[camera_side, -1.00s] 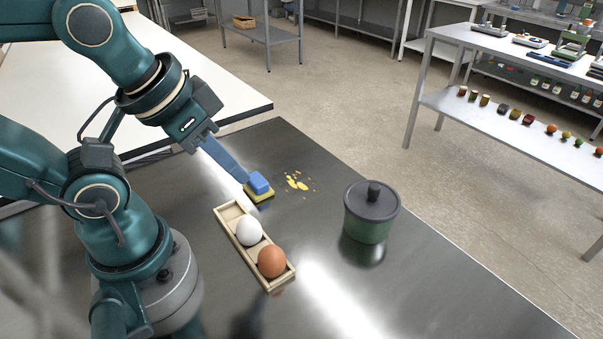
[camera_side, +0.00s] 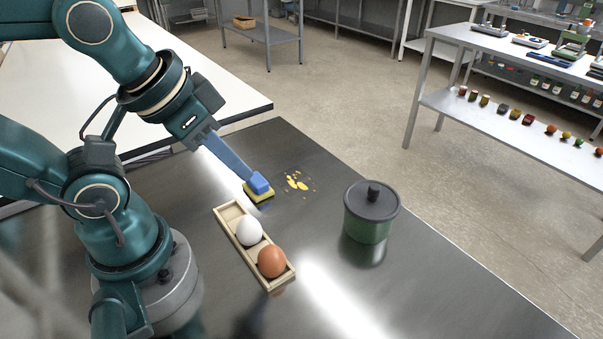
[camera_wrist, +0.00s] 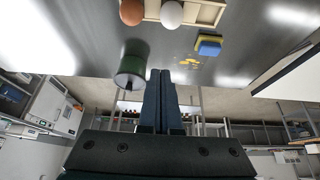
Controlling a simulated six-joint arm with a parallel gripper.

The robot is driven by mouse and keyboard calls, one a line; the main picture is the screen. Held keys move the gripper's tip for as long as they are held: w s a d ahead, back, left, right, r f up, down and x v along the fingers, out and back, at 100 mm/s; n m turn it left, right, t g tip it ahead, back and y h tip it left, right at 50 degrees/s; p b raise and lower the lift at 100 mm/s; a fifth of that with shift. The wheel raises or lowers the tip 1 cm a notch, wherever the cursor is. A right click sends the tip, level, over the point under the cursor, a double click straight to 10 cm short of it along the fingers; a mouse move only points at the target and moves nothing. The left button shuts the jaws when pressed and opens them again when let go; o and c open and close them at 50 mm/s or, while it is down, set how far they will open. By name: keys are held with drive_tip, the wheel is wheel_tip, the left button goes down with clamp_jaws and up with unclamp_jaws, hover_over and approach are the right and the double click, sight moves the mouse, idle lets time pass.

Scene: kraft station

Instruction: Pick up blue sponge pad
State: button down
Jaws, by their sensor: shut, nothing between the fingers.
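The blue sponge pad (camera_side: 262,185) has a yellow lower layer and rests on the dark metal table. In the wrist view the sponge pad (camera_wrist: 208,46) lies above and to the right of my fingertips. My gripper (camera_side: 249,175) is shut and empty. In the side view its fingertips overlap the upper left part of the pad; I cannot tell there whether they touch it. In the wrist view my gripper (camera_wrist: 160,73) shows its two fingers together, with a gap to the pad.
Yellow spots (camera_side: 297,182) lie right of the pad. A wooden tray (camera_side: 229,211) in front holds a white egg (camera_side: 249,232) and a brown egg (camera_side: 272,261). A dark green lidded pot (camera_side: 368,226) stands to the right. The table's right front area is clear.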

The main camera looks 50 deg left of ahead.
unclamp_jaws()
idle(0.3)
